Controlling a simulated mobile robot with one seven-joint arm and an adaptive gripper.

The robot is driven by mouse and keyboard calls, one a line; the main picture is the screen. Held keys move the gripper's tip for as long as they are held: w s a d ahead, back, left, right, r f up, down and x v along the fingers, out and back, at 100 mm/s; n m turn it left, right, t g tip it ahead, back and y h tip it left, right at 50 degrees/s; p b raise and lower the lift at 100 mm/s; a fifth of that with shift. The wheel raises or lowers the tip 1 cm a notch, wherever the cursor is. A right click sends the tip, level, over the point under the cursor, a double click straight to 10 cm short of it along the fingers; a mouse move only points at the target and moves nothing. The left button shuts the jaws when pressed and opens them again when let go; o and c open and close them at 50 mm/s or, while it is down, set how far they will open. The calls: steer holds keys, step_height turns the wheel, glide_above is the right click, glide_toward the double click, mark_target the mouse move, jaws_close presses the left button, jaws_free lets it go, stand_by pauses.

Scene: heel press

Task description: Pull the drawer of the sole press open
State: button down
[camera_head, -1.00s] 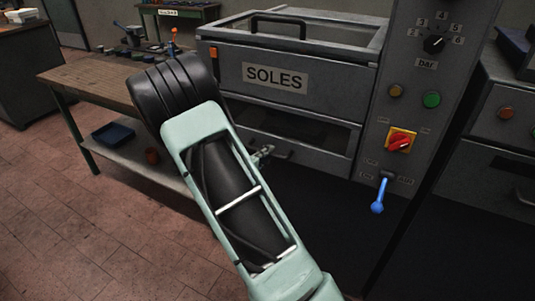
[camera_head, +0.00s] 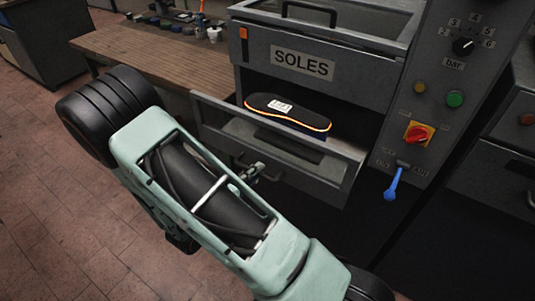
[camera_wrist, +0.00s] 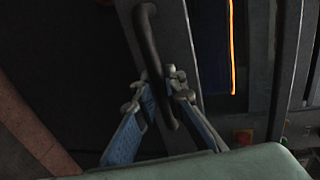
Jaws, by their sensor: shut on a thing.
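The sole press (camera_head: 350,55) is a grey machine labelled SOLES. Its drawer (camera_head: 335,172) stands partly out at the front, with a windowed front panel. A dark sole (camera_head: 300,112) with a glowing orange rim and a white label lies in the drawer on a dark blue block. My gripper (camera_head: 252,172) is at the drawer front, mostly hidden behind my arm in the head view. In the wrist view, my gripper (camera_wrist: 160,95) is shut on the dark bar handle (camera_wrist: 150,45), its fingers on either side of the bar.
A control panel with a pressure dial (camera_head: 463,46), a red-and-yellow switch (camera_head: 418,135) and a blue lever (camera_head: 393,182) is right of the drawer. A wooden workbench (camera_head: 165,60) stands to the left. Tiled floor (camera_head: 45,190) is clear at lower left.

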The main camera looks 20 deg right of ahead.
steer(key=shift+f+p+v, duration=0.15)
steer(key=shift+f+v, duration=0.05)
steer(key=shift+v, duration=0.65)
steer(key=shift+f+p+v, duration=0.15)
steer(key=shift+v, duration=0.75)
steer(key=c, duration=2)
jaws_free()
steer(key=v, duration=1.2)
